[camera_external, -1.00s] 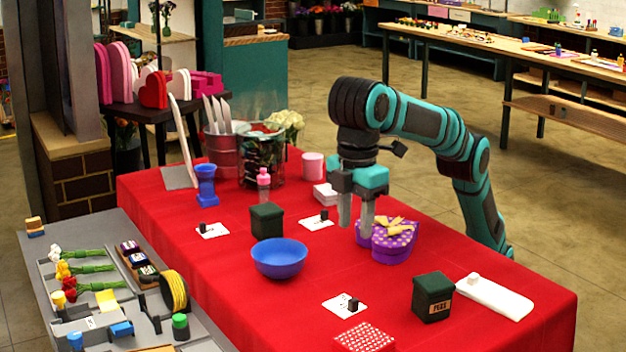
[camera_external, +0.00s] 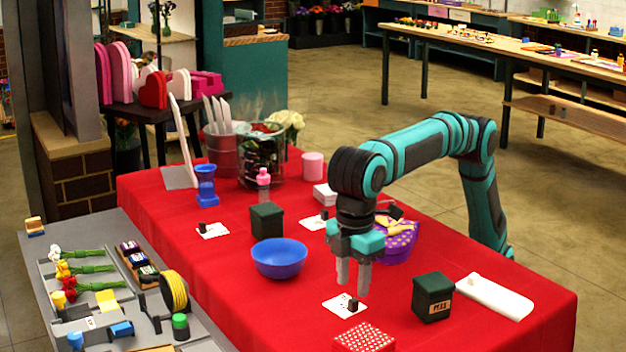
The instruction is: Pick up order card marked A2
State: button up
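Three white order cards, each with a small black piece on it, lie on the red table: a front one (camera_external: 338,307), a left one (camera_external: 212,231) and a back one (camera_external: 312,223). Their markings are too small to read, so I cannot tell which is A2. My gripper (camera_external: 353,279) points down, just above and behind the front card. Its two fingers are apart and nothing shows between them.
A blue bowl (camera_external: 279,259) stands left of my gripper. A red patterned box (camera_external: 364,338) lies near the front card. A dark green box (camera_external: 266,220) stands behind the bowl.

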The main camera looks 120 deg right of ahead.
aim_at(350, 301)
jog(key=shift+d+f, duration=0.15)
jog(key=shift+f, duration=1.15)
jog(key=shift+d+f, duration=0.15)
jog(key=shift+f, duration=1.15)
grip_shut()
